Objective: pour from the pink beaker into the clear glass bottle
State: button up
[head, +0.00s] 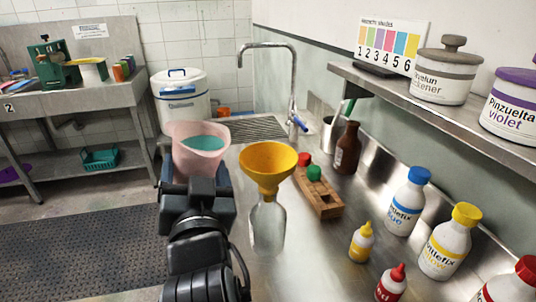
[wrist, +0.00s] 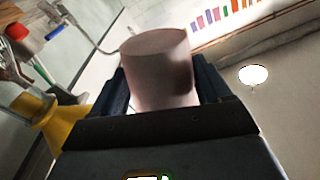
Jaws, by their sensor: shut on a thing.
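The pink beaker (head: 199,150) is held in my gripper (head: 196,180), and teal liquid shows inside it in the head view. My gripper is shut on the beaker, which also fills the middle of the wrist view (wrist: 158,72). The beaker looks close to upright in the head view. The clear glass bottle (head: 267,226) stands on the steel counter to the right of my gripper. A yellow funnel (head: 268,166) sits in its mouth and also shows in the wrist view (wrist: 45,118). The beaker is left of the funnel and apart from it.
A wooden rack (head: 322,200) with red and green caps stands right of the bottle. A brown bottle (head: 347,148), a small yellow bottle (head: 362,243) and blue- and yellow-capped bottles line the right side. A tall tap (head: 292,85) stands behind.

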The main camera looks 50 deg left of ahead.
aim_at(197, 152)
jog(key=shift+d+r, duration=0.1)
jog(key=shift+w+d+r+m+t+p, duration=0.15)
jog(key=shift+r+m+p, duration=0.25)
jog(key=shift+r, duration=0.5)
jog(key=shift+w+d+r+m+t+p, duration=0.1)
jog(key=shift+r+m+p, duration=0.3)
jog(key=shift+r, duration=0.5)
jog(key=shift+w+d+r+m+t+p, duration=0.15)
jog(key=shift+r+m+p, duration=0.25)
jog(key=shift+r, duration=0.5)
jog(key=shift+a, duration=0.1)
